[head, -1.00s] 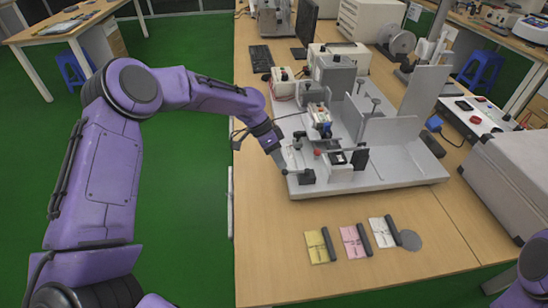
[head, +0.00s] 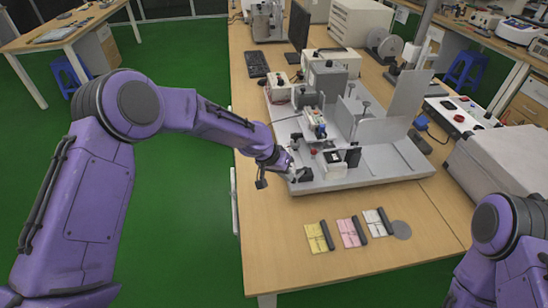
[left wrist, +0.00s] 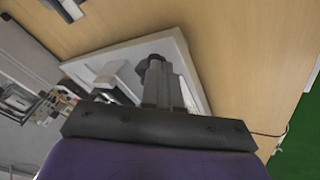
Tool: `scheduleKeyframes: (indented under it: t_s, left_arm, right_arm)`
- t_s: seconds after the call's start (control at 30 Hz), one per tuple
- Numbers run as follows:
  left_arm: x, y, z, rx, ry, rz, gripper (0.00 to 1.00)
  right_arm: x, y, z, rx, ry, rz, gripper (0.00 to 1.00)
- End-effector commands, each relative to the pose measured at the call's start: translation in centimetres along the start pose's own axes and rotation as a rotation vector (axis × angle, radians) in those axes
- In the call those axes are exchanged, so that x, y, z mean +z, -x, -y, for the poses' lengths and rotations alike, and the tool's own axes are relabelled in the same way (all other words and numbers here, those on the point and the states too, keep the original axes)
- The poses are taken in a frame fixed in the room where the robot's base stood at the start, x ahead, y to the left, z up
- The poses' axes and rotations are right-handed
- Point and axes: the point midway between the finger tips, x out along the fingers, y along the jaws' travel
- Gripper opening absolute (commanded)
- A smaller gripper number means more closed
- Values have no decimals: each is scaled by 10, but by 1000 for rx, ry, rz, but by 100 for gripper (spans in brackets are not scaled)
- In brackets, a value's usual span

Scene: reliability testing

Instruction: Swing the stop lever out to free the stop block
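The test fixture, a light grey base plate (head: 375,178) with blocks and upright plates on it, stands on the wooden bench. A small black block (head: 303,175) sits at its front left corner; I cannot tell if it is the stop lever or the stop block. My left gripper (head: 293,171) is at that corner, right beside the black block. In the left wrist view its fingers (left wrist: 157,80) are together in the middle, with a dark piece (left wrist: 150,62) just at their tips. Whether they grip it is unclear. My right gripper is out of view.
A large grey case (head: 497,170) stands at the right.

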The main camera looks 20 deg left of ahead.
Motion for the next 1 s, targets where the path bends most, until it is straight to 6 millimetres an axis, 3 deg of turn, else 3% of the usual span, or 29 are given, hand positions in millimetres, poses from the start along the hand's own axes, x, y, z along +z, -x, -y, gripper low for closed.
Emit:
scheduleKeyframes:
  t_s: [0.2,0.6,1.0]
  left_arm:
    - [3,-3,-20,-71,167,-66,0]
    - [5,-13,-39,-67,167,-66,0]
    - [5,-17,-47,-67,166,-65,0]
  right_arm:
    - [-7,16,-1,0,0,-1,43]
    - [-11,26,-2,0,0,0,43]
    - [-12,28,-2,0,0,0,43]
